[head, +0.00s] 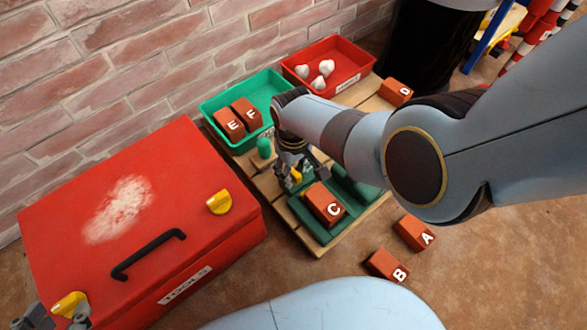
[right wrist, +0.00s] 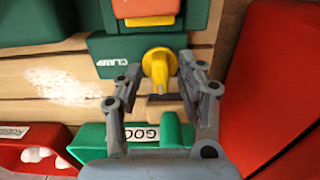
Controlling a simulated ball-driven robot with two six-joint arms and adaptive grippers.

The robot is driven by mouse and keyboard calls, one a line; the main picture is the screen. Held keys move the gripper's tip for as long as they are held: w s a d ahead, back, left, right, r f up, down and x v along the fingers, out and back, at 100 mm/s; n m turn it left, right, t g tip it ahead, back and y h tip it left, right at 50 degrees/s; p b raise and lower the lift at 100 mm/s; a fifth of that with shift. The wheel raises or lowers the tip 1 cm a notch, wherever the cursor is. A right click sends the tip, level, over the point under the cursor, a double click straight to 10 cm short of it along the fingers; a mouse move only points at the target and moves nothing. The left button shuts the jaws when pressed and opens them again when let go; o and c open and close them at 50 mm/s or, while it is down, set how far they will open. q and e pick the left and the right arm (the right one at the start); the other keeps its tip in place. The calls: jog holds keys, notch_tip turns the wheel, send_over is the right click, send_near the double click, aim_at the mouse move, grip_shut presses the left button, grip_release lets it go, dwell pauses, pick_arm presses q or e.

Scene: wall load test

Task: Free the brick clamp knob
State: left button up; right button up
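The yellow clamp knob (right wrist: 158,65) sits on a green clamp block beside a partly covered "CLAMP" label. It shows small in the head view (head: 296,175). My right gripper (right wrist: 157,82) is open, with one finger on each side of the knob; contact with it is not clear. Brick C (head: 325,205) lies in the green clamp bed (head: 322,233), close to my right gripper. My left gripper (head: 58,316) is at the bottom left corner, by a yellow latch (head: 70,302) on the toolbox; its grip is unclear and most of it is cut off.
A red toolbox (head: 150,200) with a black handle stands at left. A green bin (head: 268,88) holds bricks E and F; a red bin (head: 352,62) holds white lumps. Brick D (head: 396,92) is on the pallet; bricks A (head: 415,232) and B (head: 388,266) lie on the floor.

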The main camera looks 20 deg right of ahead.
grip_shut()
jog(key=shift+n, duration=0.9)
jog(key=shift+n+p, duration=0.55)
jog(key=shift+n, duration=0.65)
jog(key=n, duration=0.6)
jog(key=shift+p, duration=0.4)
jog(key=n, duration=0.6)
pick_arm(q)
jog(key=shift+w+a+r+g, duration=0.1)
jog(key=shift+w+r+g, duration=0.1)
jog(key=shift+r+g, duration=0.45)
jog(key=shift+w+a+r+g, duration=0.1)
jog(key=shift+w+r+g, duration=0.2)
jog(key=shift+g, duration=0.55)
pick_arm(e)
jog(key=shift+n, duration=0.8)
pick_arm(q)
jog(key=shift+r, duration=0.1)
pick_arm(e)
jog(key=shift+o, duration=0.3)
grip_release()
